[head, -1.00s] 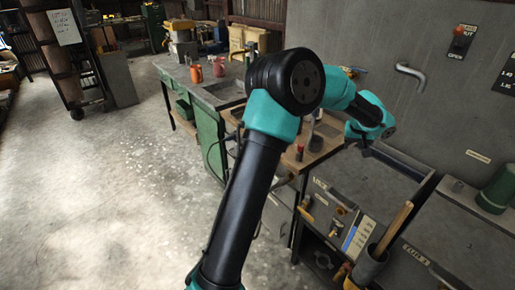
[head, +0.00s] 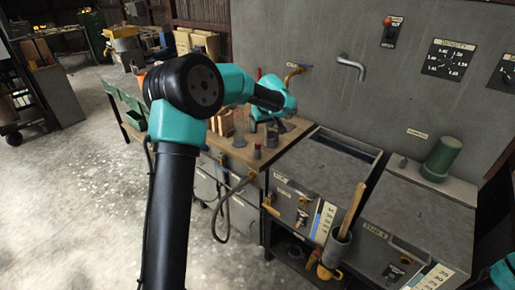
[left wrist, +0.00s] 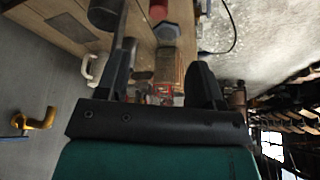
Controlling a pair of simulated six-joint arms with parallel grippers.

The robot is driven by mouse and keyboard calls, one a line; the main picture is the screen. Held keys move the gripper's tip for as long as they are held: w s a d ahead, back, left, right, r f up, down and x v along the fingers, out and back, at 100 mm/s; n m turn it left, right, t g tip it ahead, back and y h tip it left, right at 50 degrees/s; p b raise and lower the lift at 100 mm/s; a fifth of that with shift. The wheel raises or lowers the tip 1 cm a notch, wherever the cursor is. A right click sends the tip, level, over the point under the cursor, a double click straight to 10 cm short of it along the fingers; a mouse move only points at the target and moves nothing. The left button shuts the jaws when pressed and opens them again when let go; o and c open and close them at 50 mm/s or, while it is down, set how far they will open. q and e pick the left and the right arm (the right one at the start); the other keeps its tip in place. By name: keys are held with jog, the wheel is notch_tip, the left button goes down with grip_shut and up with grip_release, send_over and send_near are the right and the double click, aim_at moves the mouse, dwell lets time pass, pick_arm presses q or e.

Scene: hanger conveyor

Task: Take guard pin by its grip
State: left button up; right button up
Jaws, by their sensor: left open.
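I cannot make out for sure which thing is the guard pin. A small fitting (head: 302,217) and a yellow part (head: 269,202) sit on the front of the left grey tank, too small to tell in detail. My left gripper (head: 270,130) hangs over the wooden bench, behind and left of that tank. In the left wrist view its two dark fingers (left wrist: 162,75) are wide apart with nothing gripped. Beyond them are a grey hexagonal block (left wrist: 167,32) and a red-topped piece (left wrist: 158,9). My right gripper is not in view.
The wooden bench (head: 240,153) carries several small parts. A yellow valve (head: 293,74) sits on the grey wall, and shows in the left wrist view (left wrist: 38,119). A green cylinder (head: 441,158) stands at right.

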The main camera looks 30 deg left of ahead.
pick_arm(q)
send_near(258, 142)
jog(key=x, duration=0.5)
jog(key=shift+s+f, duration=0.1)
jog(key=shift+s, duration=0.25)
jog(key=shift+x, duration=2.6)
jog(key=shift+w+d, duration=0.1)
jog(key=shift+w, duration=0.1)
jog(key=c, duration=1)
jog(key=shift+o, duration=0.2)
notch_tip(258, 142, up, 10)
jog(key=shift+r, duration=0.1)
